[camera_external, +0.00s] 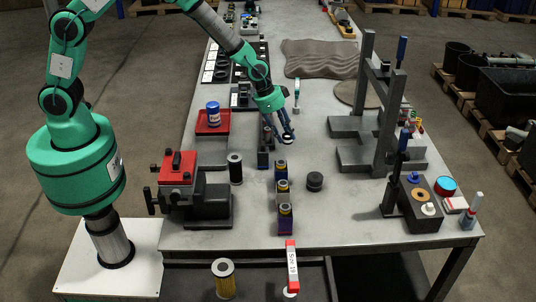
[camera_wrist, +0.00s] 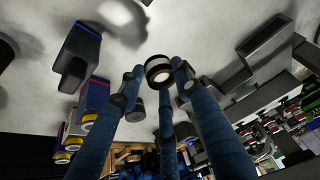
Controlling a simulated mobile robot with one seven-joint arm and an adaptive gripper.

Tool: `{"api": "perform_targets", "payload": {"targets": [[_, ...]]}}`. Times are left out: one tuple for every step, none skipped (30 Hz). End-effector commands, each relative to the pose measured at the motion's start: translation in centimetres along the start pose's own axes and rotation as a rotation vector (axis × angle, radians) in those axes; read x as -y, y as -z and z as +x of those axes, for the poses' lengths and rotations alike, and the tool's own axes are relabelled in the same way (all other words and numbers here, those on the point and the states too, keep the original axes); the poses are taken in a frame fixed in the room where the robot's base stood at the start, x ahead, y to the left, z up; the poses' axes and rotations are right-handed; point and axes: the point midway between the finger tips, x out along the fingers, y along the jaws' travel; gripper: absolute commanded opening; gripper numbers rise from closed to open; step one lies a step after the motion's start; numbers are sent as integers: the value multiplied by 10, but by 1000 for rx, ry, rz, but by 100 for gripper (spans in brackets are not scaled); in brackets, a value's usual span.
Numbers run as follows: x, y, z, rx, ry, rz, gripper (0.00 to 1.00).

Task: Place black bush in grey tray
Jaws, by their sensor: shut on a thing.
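My gripper (camera_external: 287,138) is above the middle of the grey table. In the wrist view, its blue fingers (camera_wrist: 155,88) are shut on the black bush (camera_wrist: 158,72), a short dark ring with a pale centre held at their tips.
A red tray (camera_external: 198,122) holds a blue can (camera_external: 214,113). Several dark boxes (camera_external: 281,188) stand in a row nearer the camera, beside a black puck (camera_external: 314,181). A tall grey press frame (camera_external: 388,120) stands to the right. A red-topped vice (camera_external: 180,167) is at the left edge.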

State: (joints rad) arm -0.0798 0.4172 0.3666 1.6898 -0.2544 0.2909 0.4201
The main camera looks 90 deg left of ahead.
Motion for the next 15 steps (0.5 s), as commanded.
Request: {"api": "perform_targets", "payload": {"targets": [[0,-12,-8,1,2,-4,0],[-1,-20,-10,1,2,-6,0],[-1,-30,-12,1,3,-8,0],[-2,-37,-13,0,3,-10,0],[-2,-44,-15,1,4,-11,0],[-2,-52,-17,0,5,-13,0],[-3,-58,-18,0,5,-14,0],[-3,-64,-20,0,6,-16,0],[-3,-70,-21,-1,7,-16,0],[-4,-76,-22,0,7,-18,0],[-4,-81,-23,0,7,-18,0],[-4,-86,-25,-1,8,-20,0],[-4,-90,-26,-1,8,-20,0],[-5,-94,-27,-1,9,-22,0],[-5,-98,-28,-2,10,-21,0]]}}
